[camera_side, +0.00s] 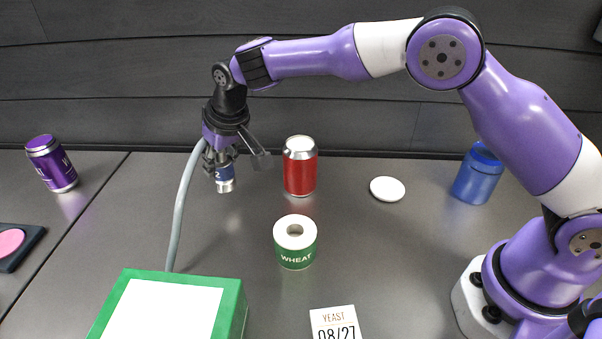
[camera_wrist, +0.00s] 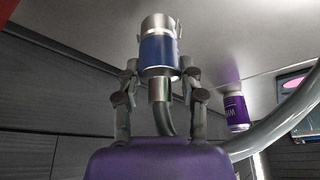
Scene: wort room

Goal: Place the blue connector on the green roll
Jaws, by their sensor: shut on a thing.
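The blue connector (camera_side: 225,177) is a short metal cylinder with a blue band, and a grey hose runs from it. My gripper (camera_side: 222,160) is shut on it and holds it above the table, at the upper left of the side view. In the wrist view the connector (camera_wrist: 158,50) stands between the two fingers of my gripper (camera_wrist: 158,85). The green roll (camera_side: 295,250) is a white-topped roll with a green "WHEAT" band and a hole in its top. It stands upright on the table, to the right of and nearer the camera than my gripper. Nothing rests on it.
A red can (camera_side: 300,168) stands behind the roll. A white disc (camera_side: 387,189) and a blue jar (camera_side: 477,175) are to the right. A purple can (camera_side: 52,164) is at far left. A green-edged box (camera_side: 236,300) and a "YEAST" card (camera_side: 335,322) lie in front. The hose (camera_side: 184,205) trails down behind the box.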

